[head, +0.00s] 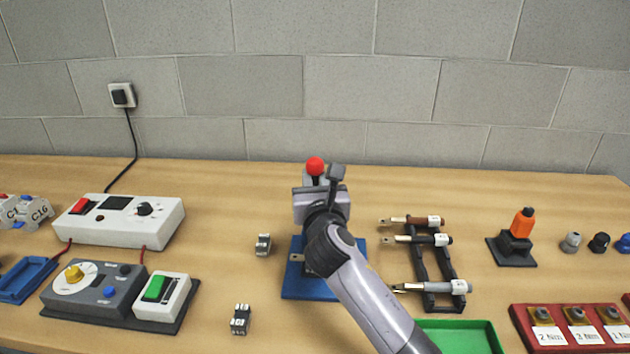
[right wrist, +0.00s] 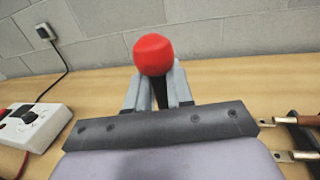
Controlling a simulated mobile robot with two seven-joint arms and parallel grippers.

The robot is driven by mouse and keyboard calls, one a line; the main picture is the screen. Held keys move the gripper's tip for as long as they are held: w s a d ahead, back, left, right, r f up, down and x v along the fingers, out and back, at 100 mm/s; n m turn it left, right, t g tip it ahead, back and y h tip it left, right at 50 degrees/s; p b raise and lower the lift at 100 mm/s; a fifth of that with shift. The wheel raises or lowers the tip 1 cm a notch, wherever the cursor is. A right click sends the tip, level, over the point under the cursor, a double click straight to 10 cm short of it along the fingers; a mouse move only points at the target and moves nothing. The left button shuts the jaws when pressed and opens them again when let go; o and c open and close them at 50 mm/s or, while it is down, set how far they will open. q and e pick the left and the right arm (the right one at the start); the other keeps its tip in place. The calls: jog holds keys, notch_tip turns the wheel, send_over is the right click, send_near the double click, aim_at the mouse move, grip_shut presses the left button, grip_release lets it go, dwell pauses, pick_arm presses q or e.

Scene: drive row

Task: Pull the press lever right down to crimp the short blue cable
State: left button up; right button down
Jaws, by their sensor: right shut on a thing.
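The press stands mid-bench on a blue base (head: 292,287); my right arm hides most of its body. Its lever ends in a red ball knob (head: 315,166), which stands up above the press. My right gripper (head: 318,182) is at the lever, shut on it just below the knob. In the right wrist view the red knob (right wrist: 154,54) sits at the tips of the two grey fingers (right wrist: 157,90). A small metal tab (head: 297,258) shows at the left of the base; I cannot tell what it belongs to. I cannot make out the short blue cable. My left gripper is out of view.
Right of the press, a black rack (head: 447,268) holds brown, black and grey cables. A green tray (head: 462,336) lies in front of it. A small metal part (head: 263,245) and a black-and-white block (head: 240,319) lie left of the press. A white control box (head: 120,220) stands further left.

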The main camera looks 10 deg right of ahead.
jog(key=b, duration=0.1)
jog(key=s+t+b, duration=0.1)
jog(key=shift+s+a+f+t+b, duration=0.2)
jog(key=shift+s+a+t+b, duration=0.05)
jog(key=shift+s+t+b, duration=0.1)
jog(key=shift+t, duration=0.45)
jog(key=shift+a+p+v, duration=0.1)
jog(key=shift+a+v, duration=0.1)
jog(key=shift+v, duration=0.75)
jog(key=shift+a+p+v, duration=0.15)
jog(key=shift+a+v, duration=0.05)
jog(key=shift+v, duration=0.75)
jog(key=shift+a+p+v, duration=0.1)
jog(key=shift+a+v, duration=0.15)
jog(key=shift+v, duration=0.75)
jog(key=c, duration=1.1)
grip_release()
jog(key=shift+r, duration=0.1)
